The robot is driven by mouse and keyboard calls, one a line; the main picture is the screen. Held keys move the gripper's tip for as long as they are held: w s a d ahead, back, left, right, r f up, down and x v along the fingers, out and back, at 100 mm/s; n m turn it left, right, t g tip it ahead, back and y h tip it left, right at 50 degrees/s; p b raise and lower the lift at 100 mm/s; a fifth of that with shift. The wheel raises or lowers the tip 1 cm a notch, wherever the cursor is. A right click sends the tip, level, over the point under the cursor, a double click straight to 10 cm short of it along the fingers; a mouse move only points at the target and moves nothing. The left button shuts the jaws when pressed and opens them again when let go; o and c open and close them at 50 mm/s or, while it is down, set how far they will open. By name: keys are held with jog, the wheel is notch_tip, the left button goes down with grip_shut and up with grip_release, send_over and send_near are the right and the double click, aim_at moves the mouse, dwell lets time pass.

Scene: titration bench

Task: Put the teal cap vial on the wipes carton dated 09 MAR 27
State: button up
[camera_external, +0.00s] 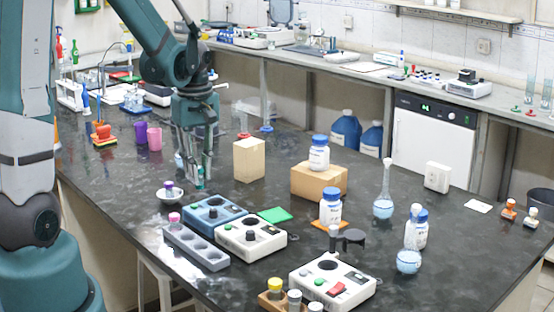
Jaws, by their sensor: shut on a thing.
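My gripper (199,181) points down over the dark bench, left of the tan cartons. It is shut on a small teal-topped thing, which looks like the teal cap vial (200,184); the fingers hide most of it. I cannot tell its clearance from the bench. An upright tan carton (249,161) stands just right of my gripper, its top bare. A wider tan carton (319,184) stands farther right with a blue-capped white bottle (319,154) on top. No date is readable on either carton.
A white bowl (171,194) with a dark-topped item sits just below my gripper. Blue (212,214) and white (251,240) devices and a grey rack (196,247) stand in front. Purple (140,134) and pink (155,138) cups are left. A round flask (384,205) stands right.

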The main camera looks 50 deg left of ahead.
notch_tip(320, 180, up, 10)
jog(key=p, duration=0.4)
send_over(249, 142)
jog(key=shift+f, duration=0.15)
jog(key=shift+f, duration=0.1)
jog(key=shift+f, duration=3.05)
jog(key=shift+f, duration=0.1)
jog(key=shift+f, duration=1.75)
jog(key=shift+f, duration=0.15)
jog(key=o, duration=0.9)
jog(key=shift+c, duration=0.2)
jog(key=shift+r, duration=0.2)
